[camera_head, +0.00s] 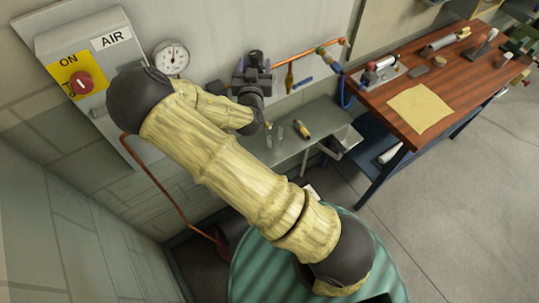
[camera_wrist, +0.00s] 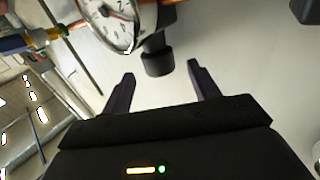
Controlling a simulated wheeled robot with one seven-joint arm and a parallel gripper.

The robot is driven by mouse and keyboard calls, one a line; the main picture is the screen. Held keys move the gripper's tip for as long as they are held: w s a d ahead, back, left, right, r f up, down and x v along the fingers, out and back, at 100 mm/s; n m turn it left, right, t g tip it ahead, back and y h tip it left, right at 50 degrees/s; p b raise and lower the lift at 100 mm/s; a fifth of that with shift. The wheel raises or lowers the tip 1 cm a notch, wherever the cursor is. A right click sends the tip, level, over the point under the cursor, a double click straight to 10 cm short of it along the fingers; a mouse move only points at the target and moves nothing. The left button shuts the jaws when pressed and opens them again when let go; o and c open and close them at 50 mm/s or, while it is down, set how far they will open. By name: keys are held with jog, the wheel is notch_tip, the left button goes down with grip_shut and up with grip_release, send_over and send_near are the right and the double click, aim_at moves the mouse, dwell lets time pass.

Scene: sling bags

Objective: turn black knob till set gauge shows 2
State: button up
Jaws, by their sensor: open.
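The black knob (camera_wrist: 158,60) is a short dark cylinder in the wrist view, under a dark fitting. A round white gauge (camera_wrist: 117,18) sits beside it, tilted and cut by the top edge; I cannot read its needle surely. My gripper (camera_wrist: 160,70) is open, with its two fingers on either side of the knob's line, apart from it, and the knob a little beyond the tips. In the head view my gripper (camera_head: 252,64) is at the wall, and the knob is hidden there. A white gauge (camera_head: 171,58) shows left of it; I cannot tell if it is the same one.
A copper pipe (camera_head: 308,53) runs right along the wall. A grey shelf (camera_head: 285,153) lies below my gripper. A wooden workbench (camera_head: 450,85) holds several tools at right.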

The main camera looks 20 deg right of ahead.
jog(key=p+v, duration=0.7)
jog(key=v, duration=0.8)
notch_tip(320, 180, down, 14)
jog(key=s+d+m+g+y+b, duration=0.1)
jog(key=d+m+g+b, duration=0.2)
jog(key=g+b, duration=0.6)
jog(key=s+f+n+g+y+b, duration=0.1)
jog(key=s+n+g+y+b, duration=0.3)
jog(key=b, duration=0.6)
jog(key=shift+s+f, duration=0.35)
jog(key=shift+s, duration=0.8)
